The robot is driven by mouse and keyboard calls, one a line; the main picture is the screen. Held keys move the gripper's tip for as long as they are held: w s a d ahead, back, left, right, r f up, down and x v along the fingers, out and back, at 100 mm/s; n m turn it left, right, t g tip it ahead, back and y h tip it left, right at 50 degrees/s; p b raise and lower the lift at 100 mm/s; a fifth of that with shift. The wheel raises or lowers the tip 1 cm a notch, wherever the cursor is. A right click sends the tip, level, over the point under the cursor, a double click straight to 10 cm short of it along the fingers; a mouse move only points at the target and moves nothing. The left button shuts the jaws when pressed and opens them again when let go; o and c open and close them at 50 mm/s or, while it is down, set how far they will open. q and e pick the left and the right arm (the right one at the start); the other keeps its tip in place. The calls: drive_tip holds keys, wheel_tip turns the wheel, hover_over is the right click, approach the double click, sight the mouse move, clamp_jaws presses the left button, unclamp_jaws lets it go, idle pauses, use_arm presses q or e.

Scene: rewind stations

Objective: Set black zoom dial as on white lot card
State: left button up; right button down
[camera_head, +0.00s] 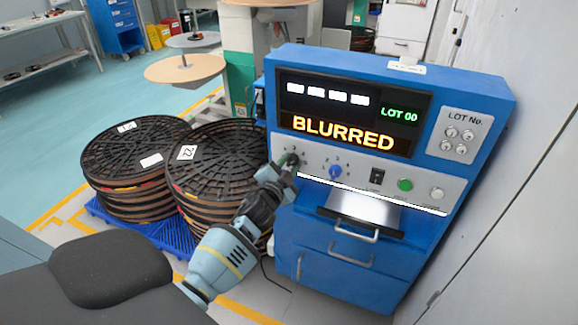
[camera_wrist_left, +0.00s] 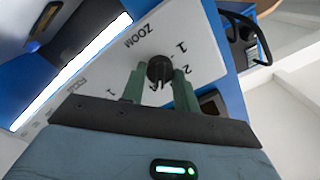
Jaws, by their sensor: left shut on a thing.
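The black zoom dial (camera_wrist_left: 159,70) sits on the panel beside the printed word ZOOM, with figures such as 1 and 2 around it. My left gripper (camera_head: 287,163) reaches the left end of the panel. In the left wrist view its two green fingers (camera_wrist_left: 159,84) are shut on the dial, one on each side. In the head view the gripper hides most of the dial. I cannot tell which figure the dial points at. A small white card (camera_head: 407,67) stands on top of the blue machine (camera_head: 480,88); its print is too small to read. My right gripper is not in view.
The display (camera_head: 343,133) reads BLURRED and LOT 00. A blue dial (camera_head: 335,171), a black switch (camera_head: 377,176) and a green button (camera_head: 405,185) sit to the right. Stacked black reels (camera_head: 130,150) stand left. A wall (camera_head: 520,200) is close on the right.

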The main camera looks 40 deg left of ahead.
use_arm(q)
drive_tip(key=shift+m, duration=1.1)
drive_tip(key=o, duration=1)
drive_tip(key=shift+v, duration=3.95)
